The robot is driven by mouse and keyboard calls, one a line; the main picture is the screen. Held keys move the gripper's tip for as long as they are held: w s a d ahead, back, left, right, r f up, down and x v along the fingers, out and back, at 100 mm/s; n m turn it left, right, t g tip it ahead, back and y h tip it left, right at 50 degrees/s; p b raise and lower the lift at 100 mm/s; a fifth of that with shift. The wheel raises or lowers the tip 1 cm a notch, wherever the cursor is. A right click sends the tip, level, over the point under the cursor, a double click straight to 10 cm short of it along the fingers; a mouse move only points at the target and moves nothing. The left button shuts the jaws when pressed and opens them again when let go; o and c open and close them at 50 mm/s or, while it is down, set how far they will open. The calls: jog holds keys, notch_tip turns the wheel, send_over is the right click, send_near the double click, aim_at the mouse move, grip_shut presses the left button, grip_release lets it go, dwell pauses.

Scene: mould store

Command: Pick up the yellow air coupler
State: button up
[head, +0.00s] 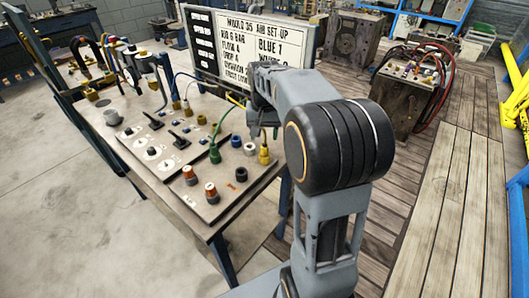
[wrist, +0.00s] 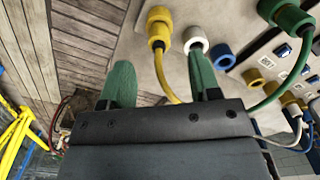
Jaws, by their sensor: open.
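The yellow air coupler (head: 264,156) stands at the right edge of the bench panel, with a yellow hose on it. In the wrist view the yellow coupler (wrist: 158,26) is at top centre, beyond the fingertips, and its hose curves down between the fingers. My gripper (wrist: 160,80) is open, with green fingers on either side of that hose and nothing held. In the head view my gripper (head: 262,128) is above the yellow coupler, its fingertips partly hard to make out.
A white fitting (wrist: 196,40), a blue fitting (wrist: 222,56) and a green coupler (wrist: 287,17) stand close to the right in the wrist view. Orange-topped knobs (head: 211,192) are nearer on the bench (head: 165,180). A lettered sign (head: 252,45) stands behind the bench.

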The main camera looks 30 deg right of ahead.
aim_at(264, 144)
jog(key=shift+w+d+f, duration=0.1)
jog(key=shift+d+f, duration=0.05)
jog(key=shift+f, duration=3.4)
jog(key=c, duration=1)
